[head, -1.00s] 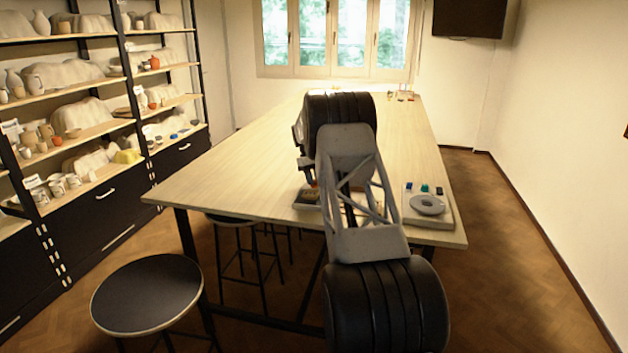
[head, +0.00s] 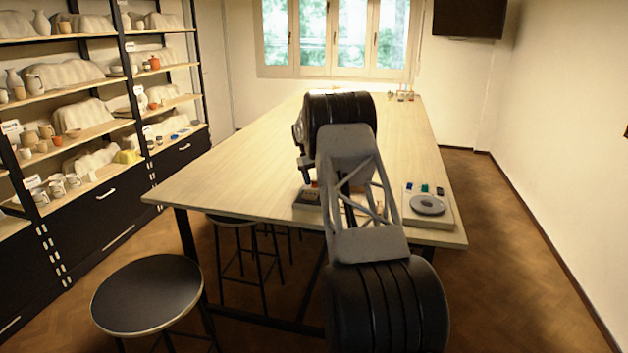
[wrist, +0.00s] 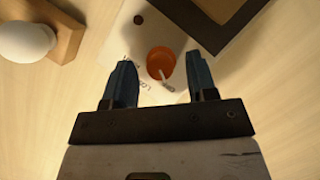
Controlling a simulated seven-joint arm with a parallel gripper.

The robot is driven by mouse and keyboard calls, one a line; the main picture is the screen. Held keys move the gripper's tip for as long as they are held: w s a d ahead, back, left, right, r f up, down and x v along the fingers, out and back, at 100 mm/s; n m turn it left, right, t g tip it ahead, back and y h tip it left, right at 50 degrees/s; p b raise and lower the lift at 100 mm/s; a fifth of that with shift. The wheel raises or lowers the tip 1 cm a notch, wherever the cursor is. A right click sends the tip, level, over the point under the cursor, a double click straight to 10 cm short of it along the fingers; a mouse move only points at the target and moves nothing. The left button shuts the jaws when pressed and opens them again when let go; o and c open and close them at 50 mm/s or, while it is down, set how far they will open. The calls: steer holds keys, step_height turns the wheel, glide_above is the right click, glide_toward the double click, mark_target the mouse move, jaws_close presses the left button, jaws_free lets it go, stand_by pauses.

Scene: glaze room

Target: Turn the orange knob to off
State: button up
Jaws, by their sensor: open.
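The orange knob (wrist: 161,62) is in the wrist view, on a white panel (wrist: 158,25) with dark lettering near the knob's lower left. A pale pointer mark on it points down and slightly right in that view. Some lettering is too small or too covered to read. My gripper (wrist: 160,68) is open, with one blue-grey finger on each side of the knob in the picture. I cannot tell whether the fingers touch it or are still above it. In the head view my arm hides most of the panel and the knob.
A dark framed square lies at the wrist view's upper right. A wooden block with a white rounded object (wrist: 28,40) is at upper left. In the head view, a tray with a grey disc (head: 427,206) sits at the table's right corner. The table's (head: 235,170) left part is clear.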

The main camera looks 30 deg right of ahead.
steer(key=v, duration=0.7)
steer(key=shift+r, duration=0.3)
stand_by(0.4)
steer(key=s+a+r+t, duration=0.2)
steer(key=s+a+r, duration=0.9)
steer(key=a+r, duration=0.3)
steer(key=s+a+r+t, duration=0.1)
steer(key=s+a+r, duration=0.2)
steer(key=s+a, duration=0.45)
steer(key=s+a+r+t, duration=0.1)
steer(key=s+a+r, duration=0.1)
steer(key=s+a, duration=0.55)
steer(key=s+a+f+t, duration=0.1)
steer(key=s+a+f, duration=0.2)
steer(key=s, duration=1.1)
steer(key=s+a+f+t, duration=0.1)
steer(key=s+a+f, duration=0.2)
steer(key=s, duration=1.1)
steer(key=s+a+f+t, duration=0.1)
steer(key=s+a+f, duration=0.3)
steer(key=s+a, duration=0.4)
steer(key=s, duration=0.5)
steer(key=shift+s, duration=0.4)
